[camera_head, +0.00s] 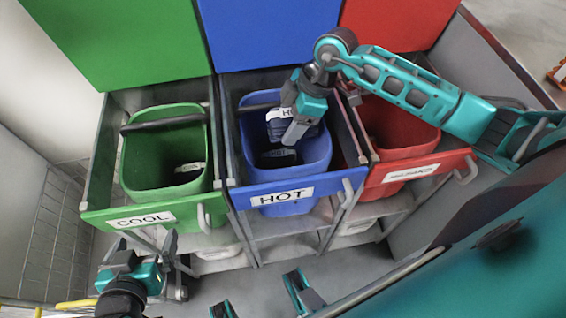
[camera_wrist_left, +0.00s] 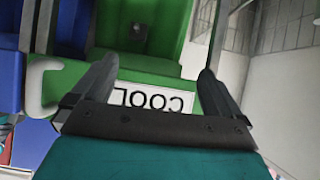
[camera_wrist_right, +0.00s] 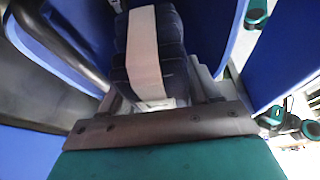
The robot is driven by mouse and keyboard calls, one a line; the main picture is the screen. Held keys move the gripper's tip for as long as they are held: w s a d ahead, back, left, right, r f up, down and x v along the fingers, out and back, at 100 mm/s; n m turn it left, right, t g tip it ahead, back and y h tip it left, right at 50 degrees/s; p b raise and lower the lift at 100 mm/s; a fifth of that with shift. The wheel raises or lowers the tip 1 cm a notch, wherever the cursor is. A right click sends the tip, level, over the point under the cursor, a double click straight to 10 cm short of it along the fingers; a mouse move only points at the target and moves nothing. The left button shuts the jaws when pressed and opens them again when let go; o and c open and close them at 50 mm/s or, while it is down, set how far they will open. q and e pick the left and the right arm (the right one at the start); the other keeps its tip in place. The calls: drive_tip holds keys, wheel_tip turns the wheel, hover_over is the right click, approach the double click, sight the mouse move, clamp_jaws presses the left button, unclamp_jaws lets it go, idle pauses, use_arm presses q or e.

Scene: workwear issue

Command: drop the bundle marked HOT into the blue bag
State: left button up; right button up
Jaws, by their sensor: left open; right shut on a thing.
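The blue bag (camera_head: 256,170) sits in the middle frame behind a blue front panel lettered HOT. My right gripper (camera_head: 293,131) points down into its mouth. It is shut on a dark navy bundle with a white band (camera_wrist_right: 172,24), whose partly covered label in the head view starts with H. The held bundle is within the bag's opening, its underside hidden. Another bundle labelled HOT (camera_head: 277,155) lies lower inside the bag. My left gripper (camera_head: 178,258) is open and empty, in front of the green COOL panel (camera_wrist_left: 175,68).
A green bag (camera_head: 150,165) stands left, with a pale labelled item inside. A red bag (camera_head: 395,130) stands right. A dark bar (camera_head: 165,123) crosses the green bag's top. Coloured panels rise behind the bags. Open floor lies in front.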

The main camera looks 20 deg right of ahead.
drive_tip(key=o, duration=1.1)
drive_tip(key=shift+o, duration=0.6)
use_arm(q)
drive_tip(key=shift+a+f, duration=0.2)
drive_tip(key=shift+s+f, duration=0.1)
use_arm(e)
drive_tip(key=p+v, duration=0.2)
drive_tip(key=v, duration=0.9)
drive_tip(key=shift+r, duration=0.25)
use_arm(q)
drive_tip(key=shift+s+a+r, duration=0.25)
drive_tip(key=shift+a+r, duration=0.1)
drive_tip(key=shift+r, duration=0.1)
use_arm(e)
drive_tip(key=shift+v, duration=0.75)
